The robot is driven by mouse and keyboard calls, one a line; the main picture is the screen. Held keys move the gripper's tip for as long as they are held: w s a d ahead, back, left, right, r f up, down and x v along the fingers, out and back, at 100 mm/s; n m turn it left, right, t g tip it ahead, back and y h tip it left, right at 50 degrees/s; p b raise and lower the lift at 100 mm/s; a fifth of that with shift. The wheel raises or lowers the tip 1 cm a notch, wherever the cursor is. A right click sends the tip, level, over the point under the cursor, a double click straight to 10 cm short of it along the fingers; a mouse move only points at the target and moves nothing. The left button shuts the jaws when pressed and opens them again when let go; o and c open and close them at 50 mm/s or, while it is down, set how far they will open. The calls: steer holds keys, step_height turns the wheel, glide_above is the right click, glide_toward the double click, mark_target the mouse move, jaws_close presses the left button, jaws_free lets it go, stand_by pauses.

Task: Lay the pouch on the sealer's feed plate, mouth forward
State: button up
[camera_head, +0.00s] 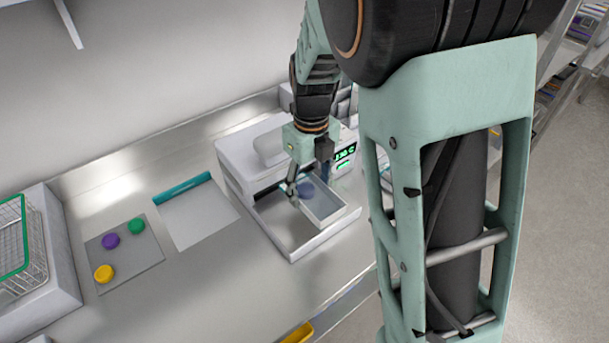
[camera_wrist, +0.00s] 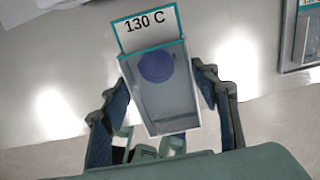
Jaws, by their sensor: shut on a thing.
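The pouch (camera_head: 322,203) is a clear, pale-edged packet with a blue round piece (camera_wrist: 156,67) inside. My gripper (camera_head: 306,183) is shut on the pouch. In the wrist view the pouch (camera_wrist: 168,108) lies between the two fingers, with its far end pointing up the picture. The sealer (camera_head: 250,150) is a white machine with a green-lit display (camera_head: 345,155). Its grey feed plate (camera_head: 283,222) has a pale frame. In the head view the pouch overlaps the plate's right part; I cannot tell whether it touches the plate.
A teal-bordered "130 C" panel (camera_wrist: 146,28) shows beyond the pouch's far end. Left of the sealer lie a pale sheet (camera_head: 198,216) with a teal band and a grey mat (camera_head: 130,265) with purple, green and yellow discs. A green-rimmed wire basket (camera_head: 14,250) stands far left.

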mark_target(308, 180)
steer(key=shift+w+a+f+b, duration=0.1)
steer(key=shift+w+f+b, duration=0.6)
steer(key=shift+f, duration=0.2)
steer(key=shift+w+a+f+b, duration=0.1)
steer(key=shift+w+f+b, duration=0.6)
steer(key=shift+f, duration=0.2)
steer(key=f+b, duration=0.3)
steer(key=shift+w+f, duration=0.15)
steer(key=shift+w, duration=0.1)
steer(key=shift+f, duration=0.15)
steer(key=o, duration=1.1)
step_height(308, 180, up, 12)
steer(key=shift+r+p, duration=0.2)
steer(key=shift+p, duration=0.2)
